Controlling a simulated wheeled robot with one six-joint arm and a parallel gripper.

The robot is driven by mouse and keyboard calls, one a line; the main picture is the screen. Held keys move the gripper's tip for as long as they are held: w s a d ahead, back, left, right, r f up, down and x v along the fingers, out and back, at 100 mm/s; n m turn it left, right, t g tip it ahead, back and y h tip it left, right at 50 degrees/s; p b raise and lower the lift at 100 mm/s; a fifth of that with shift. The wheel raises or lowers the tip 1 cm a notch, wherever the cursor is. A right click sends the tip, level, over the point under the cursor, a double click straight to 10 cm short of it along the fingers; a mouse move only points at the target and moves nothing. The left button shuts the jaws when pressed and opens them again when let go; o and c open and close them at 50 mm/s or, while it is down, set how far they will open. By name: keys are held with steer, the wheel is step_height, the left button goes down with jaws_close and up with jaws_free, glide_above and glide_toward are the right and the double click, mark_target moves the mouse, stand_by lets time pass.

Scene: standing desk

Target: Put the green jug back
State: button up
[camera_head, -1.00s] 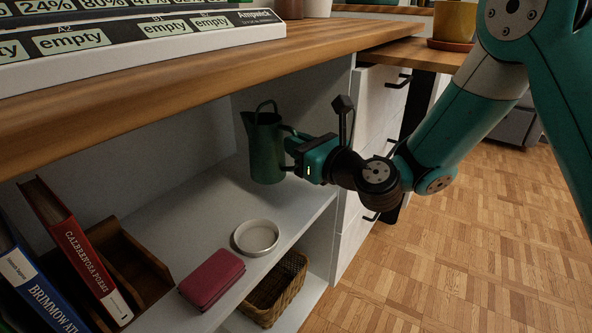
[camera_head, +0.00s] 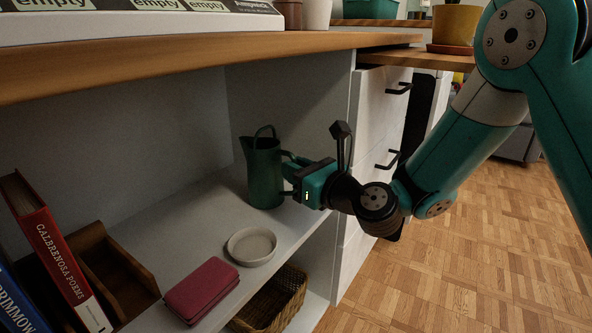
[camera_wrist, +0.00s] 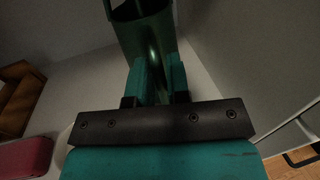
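The green jug (camera_head: 264,174) is upright inside the shelf compartment, near its right side wall. Its base is at or just above the shelf board (camera_head: 190,235); I cannot tell whether it touches. My gripper (camera_head: 289,174) reaches in from the right at the jug's handle side. In the wrist view, the two teal fingers (camera_wrist: 159,80) are close together on the handle, with the jug's body and dark open mouth (camera_wrist: 140,12) just beyond. The exact grip on the handle is partly hidden by the fingers.
A pale round dish (camera_head: 251,247) and a dark red case (camera_head: 202,290) lie on the shelf in front of the jug. A wooden holder (camera_head: 112,272) and books (camera_head: 55,255) stand left. A wicker basket (camera_head: 273,303) sits below. The wooden desktop (camera_head: 200,50) overhangs the compartment.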

steer(key=shift+o, duration=1.3)
steer(key=shift+r, duration=0.1)
